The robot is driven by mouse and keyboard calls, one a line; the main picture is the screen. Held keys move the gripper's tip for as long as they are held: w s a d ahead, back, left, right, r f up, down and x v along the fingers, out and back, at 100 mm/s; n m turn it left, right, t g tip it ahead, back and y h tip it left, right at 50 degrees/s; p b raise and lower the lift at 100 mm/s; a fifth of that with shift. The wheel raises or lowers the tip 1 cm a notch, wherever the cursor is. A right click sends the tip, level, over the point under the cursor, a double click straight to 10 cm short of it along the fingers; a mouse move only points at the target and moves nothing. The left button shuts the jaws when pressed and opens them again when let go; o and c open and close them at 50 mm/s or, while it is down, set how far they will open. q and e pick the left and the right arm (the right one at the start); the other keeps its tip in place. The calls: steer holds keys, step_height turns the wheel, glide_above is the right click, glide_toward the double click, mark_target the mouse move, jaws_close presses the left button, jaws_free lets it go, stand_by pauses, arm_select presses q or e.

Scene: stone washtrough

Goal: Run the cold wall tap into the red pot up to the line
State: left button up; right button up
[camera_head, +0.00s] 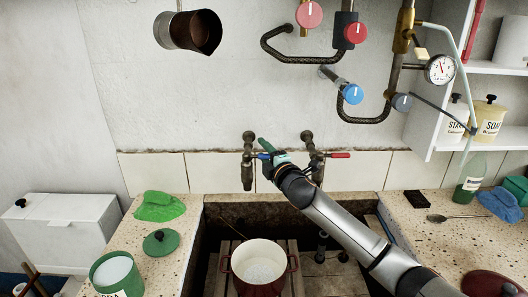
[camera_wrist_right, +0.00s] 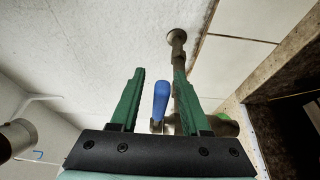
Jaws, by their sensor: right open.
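The red pot (camera_head: 291,266) with a white inside stands upright on slats in the stone trough, below the taps. Its bottom looks pale and mottled; I cannot tell whether this is water, and I make out no line. The cold wall tap (camera_head: 247,172) is the left one, with a blue lever (camera_head: 263,156); no stream shows from its spout. My right gripper (camera_head: 270,154) is open at this lever. In the right wrist view, the blue lever (camera_wrist_right: 161,100) stands between the green fingers, with gaps on both sides. My left gripper is not in view.
A red-levered tap (camera_head: 338,155) is close on the right of my right gripper. Pipes with a blue knob (camera_head: 352,94) and red knobs hang above. A green cloth (camera_head: 160,206) and a green tin (camera_head: 116,275) are on the left ledge; a spoon (camera_head: 452,217) lies on the right one.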

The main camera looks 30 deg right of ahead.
jaws_close()
stand_by(1.4)
